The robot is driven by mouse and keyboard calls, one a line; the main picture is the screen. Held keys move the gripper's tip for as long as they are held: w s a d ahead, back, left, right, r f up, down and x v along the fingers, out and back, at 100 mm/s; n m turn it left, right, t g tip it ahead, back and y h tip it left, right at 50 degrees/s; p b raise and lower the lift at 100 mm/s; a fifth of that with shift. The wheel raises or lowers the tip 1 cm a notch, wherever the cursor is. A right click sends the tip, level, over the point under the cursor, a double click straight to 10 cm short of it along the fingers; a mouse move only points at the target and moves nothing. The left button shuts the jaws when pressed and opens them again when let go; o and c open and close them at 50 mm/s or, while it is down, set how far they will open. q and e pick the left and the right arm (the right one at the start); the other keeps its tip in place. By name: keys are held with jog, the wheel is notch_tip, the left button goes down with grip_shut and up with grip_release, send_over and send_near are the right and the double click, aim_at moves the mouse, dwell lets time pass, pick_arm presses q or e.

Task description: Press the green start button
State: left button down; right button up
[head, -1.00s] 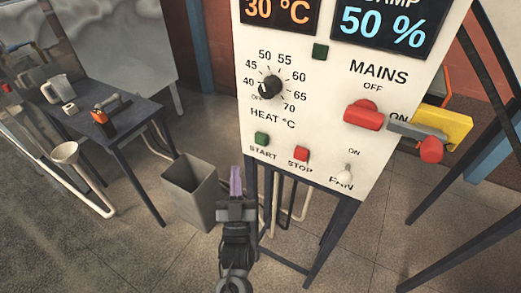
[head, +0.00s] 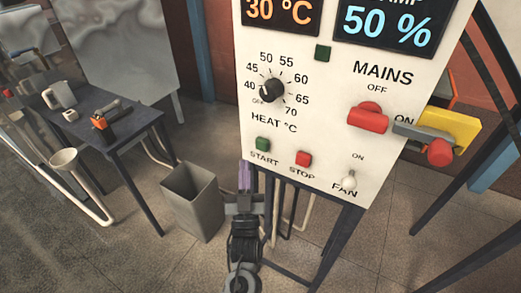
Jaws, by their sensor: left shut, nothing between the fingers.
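The green START button (head: 263,144) is on the lower left of the white control panel (head: 330,130), above its START label. My left gripper (head: 245,166) is shut and empty, with purplish fingers pointing up toward the panel's lower left corner. In the picture its tips lie just below and left of the button. A gap shows between them in the picture; the distance in depth is hard to tell. My right gripper is not in view.
The red STOP button (head: 303,158) sits right of START, and the FAN switch (head: 348,181) farther right. A grey bin (head: 193,202) stands left of my gripper.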

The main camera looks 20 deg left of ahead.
aim_at(257, 141)
pick_arm(q)
jog(key=shift+w+d+b, duration=0.25)
jog(key=shift+w+b, duration=0.25)
jog(key=shift+w, duration=0.75)
jog(key=shift+w+d+b, duration=0.25)
jog(key=shift+w+b, duration=0.25)
jog(key=shift+w, duration=0.7)
jog(key=shift+w+d+b, duration=0.2)
jog(key=shift+w+b, duration=0.2)
jog(key=shift+w, duration=0.55)
dwell(1.0)
jog(key=shift+s, duration=0.15)
jog(key=shift+s+a+p, duration=0.2)
jog(key=shift+s+p, duration=0.5)
jog(key=shift+s, duration=0.15)
jog(key=shift+s+a+p, duration=0.25)
jog(key=shift+s+p, duration=0.55)
jog(key=shift+s, duration=0.45)
jog(key=shift+s+a+p, duration=0.25)
jog(key=shift+s+p, duration=0.5)
jog(key=shift+s, duration=0.45)
